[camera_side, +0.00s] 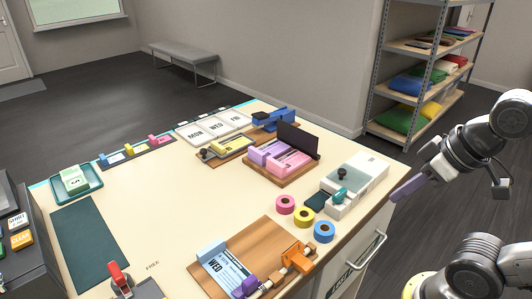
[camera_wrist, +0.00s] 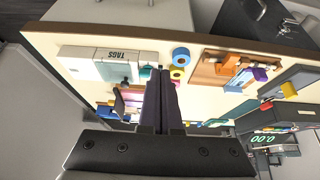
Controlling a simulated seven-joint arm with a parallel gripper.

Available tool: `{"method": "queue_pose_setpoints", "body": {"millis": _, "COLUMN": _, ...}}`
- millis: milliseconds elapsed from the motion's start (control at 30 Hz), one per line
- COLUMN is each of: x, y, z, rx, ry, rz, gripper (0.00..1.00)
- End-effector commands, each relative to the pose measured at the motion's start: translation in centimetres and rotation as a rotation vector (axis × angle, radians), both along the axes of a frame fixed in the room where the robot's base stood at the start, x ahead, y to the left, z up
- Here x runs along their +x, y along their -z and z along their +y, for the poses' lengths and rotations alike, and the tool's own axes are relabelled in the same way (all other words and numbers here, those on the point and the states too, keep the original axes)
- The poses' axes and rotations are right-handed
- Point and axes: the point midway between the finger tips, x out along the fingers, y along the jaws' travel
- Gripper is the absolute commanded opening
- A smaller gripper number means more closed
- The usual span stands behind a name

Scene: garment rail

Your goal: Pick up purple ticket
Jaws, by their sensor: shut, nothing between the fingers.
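Purple tickets (camera_side: 264,151) lie in a stack on the left of a wooden holder (camera_side: 277,182), beside pink tickets (camera_side: 291,162). A dark upright panel (camera_side: 298,138) stands behind them. My gripper (camera_side: 397,197) hangs at the right, beyond the table's right edge and well apart from the holder. In the wrist view, my gripper (camera_wrist: 161,73) has its dark fingers together with nothing between them. The fingers hide much of the holder there, and I cannot make out the purple tickets in that view.
A white TAGS box (camera_side: 356,176) stands between my gripper and the holder. A wooden board (camera_side: 250,262) with an orange device (camera_side: 298,258) is at the front. The table's middle is clear.

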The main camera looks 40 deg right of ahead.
Motion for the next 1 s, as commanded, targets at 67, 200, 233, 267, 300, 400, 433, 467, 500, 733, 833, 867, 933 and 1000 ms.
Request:
{"method": "queue_pose_setpoints", "body": {"millis": 67, "x": 0.00, "y": 0.00, "z": 0.00, "rx": 0.000, "ry": 0.000, "rz": 0.000, "gripper": 0.00}}
{"method": "queue_pose_setpoints", "body": {"millis": 200, "x": 0.00, "y": 0.00, "z": 0.00, "rx": 0.000, "ry": 0.000, "rz": 0.000, "gripper": 0.04}}
{"method": "queue_pose_setpoints", "body": {"millis": 233, "x": 0.00, "y": 0.00, "z": 0.00, "rx": 0.000, "ry": 0.000, "rz": 0.000, "gripper": 0.09}}
{"method": "queue_pose_setpoints", "body": {"millis": 267, "x": 0.00, "y": 0.00, "z": 0.00, "rx": 0.000, "ry": 0.000, "rz": 0.000, "gripper": 0.14}}
{"method": "queue_pose_setpoints", "body": {"millis": 300, "x": 0.00, "y": 0.00, "z": 0.00, "rx": 0.000, "ry": 0.000, "rz": 0.000, "gripper": 0.22}}
{"method": "queue_pose_setpoints", "body": {"millis": 400, "x": 0.00, "y": 0.00, "z": 0.00, "rx": 0.000, "ry": 0.000, "rz": 0.000, "gripper": 0.40}}
{"method": "queue_pose_setpoints", "body": {"millis": 433, "x": 0.00, "y": 0.00, "z": 0.00, "rx": 0.000, "ry": 0.000, "rz": 0.000, "gripper": 0.45}}
{"method": "queue_pose_setpoints", "body": {"millis": 467, "x": 0.00, "y": 0.00, "z": 0.00, "rx": 0.000, "ry": 0.000, "rz": 0.000, "gripper": 0.50}}
{"method": "queue_pose_setpoints", "body": {"millis": 500, "x": 0.00, "y": 0.00, "z": 0.00, "rx": 0.000, "ry": 0.000, "rz": 0.000, "gripper": 0.58}}
{"method": "queue_pose_setpoints", "body": {"millis": 733, "x": 0.00, "y": 0.00, "z": 0.00, "rx": 0.000, "ry": 0.000, "rz": 0.000, "gripper": 0.85}}
{"method": "queue_pose_setpoints", "body": {"millis": 833, "x": 0.00, "y": 0.00, "z": 0.00, "rx": 0.000, "ry": 0.000, "rz": 0.000, "gripper": 0.85}}
{"method": "queue_pose_setpoints", "body": {"millis": 867, "x": 0.00, "y": 0.00, "z": 0.00, "rx": 0.000, "ry": 0.000, "rz": 0.000, "gripper": 0.85}}
{"method": "queue_pose_setpoints", "body": {"millis": 933, "x": 0.00, "y": 0.00, "z": 0.00, "rx": -0.001, "ry": -0.002, "rz": 0.000, "gripper": 0.85}}
{"method": "queue_pose_setpoints", "body": {"millis": 1000, "x": -0.02, "y": 0.00, "z": 0.00, "rx": -0.010, "ry": -0.019, "rz": 0.001, "gripper": 0.85}}
